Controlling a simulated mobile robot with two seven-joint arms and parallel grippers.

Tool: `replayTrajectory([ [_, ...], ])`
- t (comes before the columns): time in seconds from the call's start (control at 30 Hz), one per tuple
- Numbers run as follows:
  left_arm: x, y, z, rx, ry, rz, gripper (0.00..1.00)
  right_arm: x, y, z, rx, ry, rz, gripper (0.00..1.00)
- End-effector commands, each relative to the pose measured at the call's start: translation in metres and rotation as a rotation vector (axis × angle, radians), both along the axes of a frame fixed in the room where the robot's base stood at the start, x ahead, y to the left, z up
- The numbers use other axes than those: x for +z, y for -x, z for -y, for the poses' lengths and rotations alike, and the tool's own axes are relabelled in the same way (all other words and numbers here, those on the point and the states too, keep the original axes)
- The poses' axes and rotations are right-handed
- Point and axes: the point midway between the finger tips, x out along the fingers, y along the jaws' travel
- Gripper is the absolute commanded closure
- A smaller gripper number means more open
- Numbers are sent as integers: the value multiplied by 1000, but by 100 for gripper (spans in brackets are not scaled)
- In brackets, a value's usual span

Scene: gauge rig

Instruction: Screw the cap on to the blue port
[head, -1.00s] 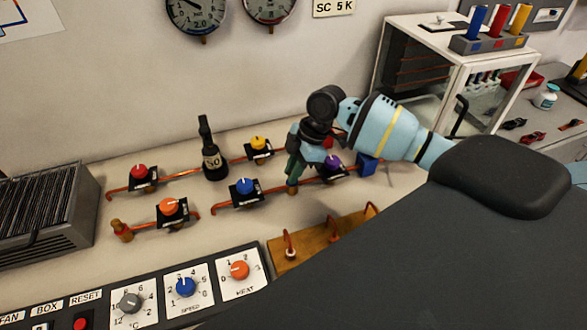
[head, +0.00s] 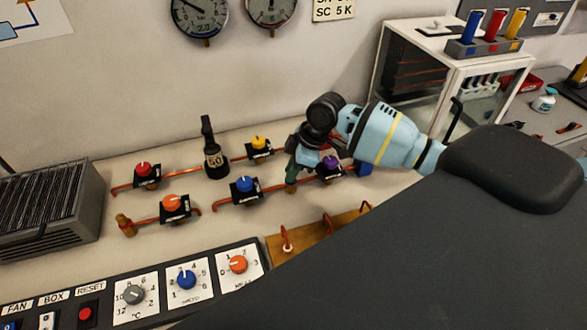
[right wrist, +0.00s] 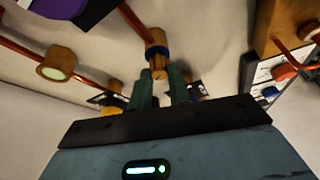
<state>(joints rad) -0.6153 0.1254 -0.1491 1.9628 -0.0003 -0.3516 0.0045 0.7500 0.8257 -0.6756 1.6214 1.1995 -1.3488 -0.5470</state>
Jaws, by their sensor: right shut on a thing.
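My right gripper (head: 293,168) reaches down at the right end of the pipe from the blue-knobbed valve (head: 244,187). In the right wrist view its green fingers (right wrist: 160,92) are shut on a small piece, the cap, mostly hidden between them. The blue port, a brass fitting with a blue ring (right wrist: 157,51), lies straight ahead of the fingertips. A narrower brass part joins the fitting to the space between the fingers. I cannot tell whether the cap is threaded on. In the head view the brass end (head: 291,187) shows just below the fingers. My left gripper is not in view.
A glass cabinet (head: 450,75) stands behind.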

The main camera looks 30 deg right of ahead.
Motion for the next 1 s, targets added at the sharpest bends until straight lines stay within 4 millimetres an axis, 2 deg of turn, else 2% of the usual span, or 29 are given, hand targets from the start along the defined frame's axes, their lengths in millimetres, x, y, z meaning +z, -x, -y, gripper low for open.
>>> replayTrajectory([
  [0.2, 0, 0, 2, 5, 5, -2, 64, 0, -1, 1, -137, 0, 5, 100],
  [0.6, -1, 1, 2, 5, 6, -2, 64, 0, -1, 1, -178, 1, 6, 100],
  [1.0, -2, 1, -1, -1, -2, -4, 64, 1, -2, 1, -534, -1, 9, 100],
])
